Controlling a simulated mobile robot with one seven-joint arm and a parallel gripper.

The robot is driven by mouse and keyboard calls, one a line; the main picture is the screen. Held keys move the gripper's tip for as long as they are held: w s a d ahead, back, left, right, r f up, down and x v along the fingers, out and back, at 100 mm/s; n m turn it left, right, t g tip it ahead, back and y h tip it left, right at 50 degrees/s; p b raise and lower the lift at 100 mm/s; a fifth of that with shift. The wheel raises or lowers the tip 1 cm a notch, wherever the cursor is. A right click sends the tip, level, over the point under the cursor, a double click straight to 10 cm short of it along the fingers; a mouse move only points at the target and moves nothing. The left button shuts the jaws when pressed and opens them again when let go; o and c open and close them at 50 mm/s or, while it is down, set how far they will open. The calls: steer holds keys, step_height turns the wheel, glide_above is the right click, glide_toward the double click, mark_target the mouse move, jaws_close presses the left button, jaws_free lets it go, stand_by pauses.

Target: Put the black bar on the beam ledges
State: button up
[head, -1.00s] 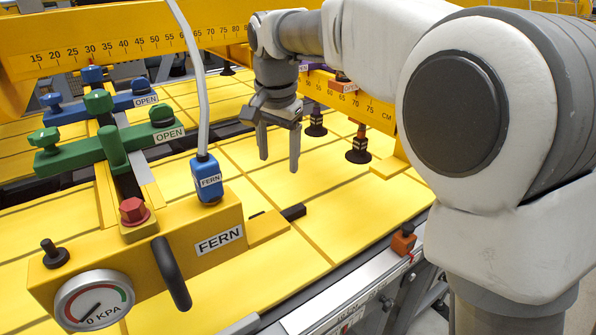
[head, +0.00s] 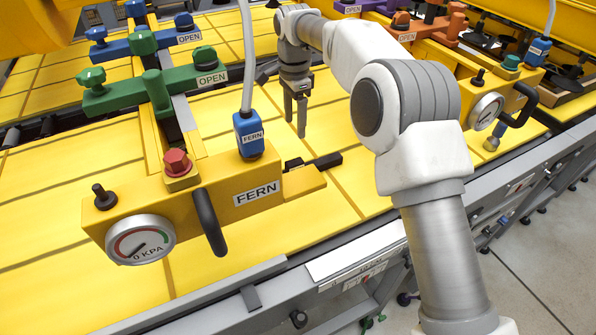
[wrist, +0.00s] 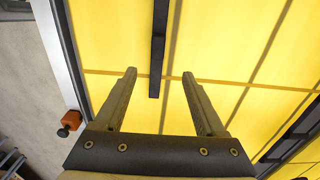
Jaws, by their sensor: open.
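The black bar (head: 328,160) shows as a short dark end beyond the yellow ledge block (head: 303,186) beside the FERN beam (head: 225,200). The rest of it is partly hidden there. In the wrist view the black bar (wrist: 158,50) runs from the top edge down to an end just ahead of my fingertips, above yellow panels. I cannot tell whether it touches them. My gripper (head: 295,122) is open and empty, pointing down over the yellow panels behind the bar.
A pressure gauge (head: 140,240), a black handle (head: 209,222) and a blue FERN box (head: 249,135) are on the beam. Green OPEN valves (head: 205,60) stand behind. Orange and purple fittings (head: 420,28) are at the back right. Yellow panels (head: 80,170) lie open at left.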

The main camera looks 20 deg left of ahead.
mark_target(294, 162)
step_height(294, 162, down, 10)
steer(key=shift+r+p, duration=0.1)
steer(key=shift+p, duration=0.3)
steer(key=f, duration=0.2)
steer(key=f+p, duration=0.1)
steer(key=f, duration=0.1)
steer(key=shift+s+f, duration=0.1)
steer(key=shift+s, duration=0.25)
steer(key=shift+f, duration=0.5)
steer(key=shift+r, duration=0.1)
jaws_close()
